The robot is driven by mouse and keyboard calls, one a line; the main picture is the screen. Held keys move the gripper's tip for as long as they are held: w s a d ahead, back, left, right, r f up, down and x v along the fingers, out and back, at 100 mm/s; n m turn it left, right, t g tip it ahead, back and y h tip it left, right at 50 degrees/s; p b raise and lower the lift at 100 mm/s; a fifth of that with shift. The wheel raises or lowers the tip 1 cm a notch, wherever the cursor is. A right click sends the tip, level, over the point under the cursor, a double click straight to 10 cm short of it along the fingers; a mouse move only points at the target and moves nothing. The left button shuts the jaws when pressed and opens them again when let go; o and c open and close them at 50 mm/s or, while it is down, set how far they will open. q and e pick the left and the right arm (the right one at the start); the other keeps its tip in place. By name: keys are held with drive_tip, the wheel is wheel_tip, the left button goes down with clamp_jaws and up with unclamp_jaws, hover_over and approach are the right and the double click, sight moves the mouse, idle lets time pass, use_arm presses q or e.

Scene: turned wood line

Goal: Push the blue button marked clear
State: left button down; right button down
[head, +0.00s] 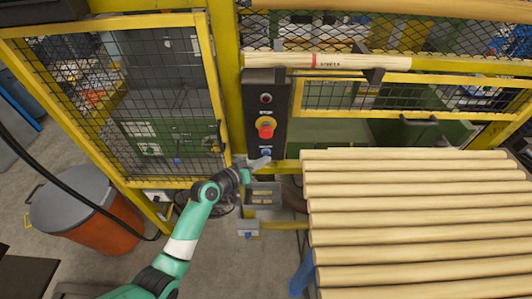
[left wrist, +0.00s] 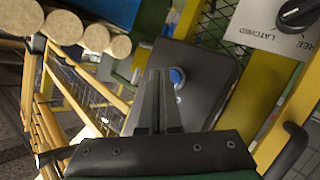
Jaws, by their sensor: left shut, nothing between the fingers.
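The blue button (head: 266,152) is the lowest control on a dark upright control box (head: 281,110) on the yellow fence post. In the left wrist view the blue button (left wrist: 177,77) shows just right of the fingertips, on the box's dark face. Its label is too small to read. My left gripper (head: 265,161) is shut and empty, its tips close to the button in the head view. In the left wrist view the shut fingers (left wrist: 158,74) point towards the box. I cannot tell whether they touch the button. My right gripper is not in view.
A red mushroom button on a yellow base (head: 266,130) and a dark button (head: 266,99) sit above it. A small grey tray (head: 262,188) is below. Pale wooden rods (head: 415,215) fill the right. A grey knob plate reading LATCHED and FREE (left wrist: 270,22) shows in the wrist view.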

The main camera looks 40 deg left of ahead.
use_arm(q)
drive_tip(key=shift+s+d, duration=0.2)
drive_tip(key=shift+s+d+p, duration=1.65)
drive_tip(key=shift+s+d, duration=0.1)
drive_tip(key=shift+s, duration=0.05)
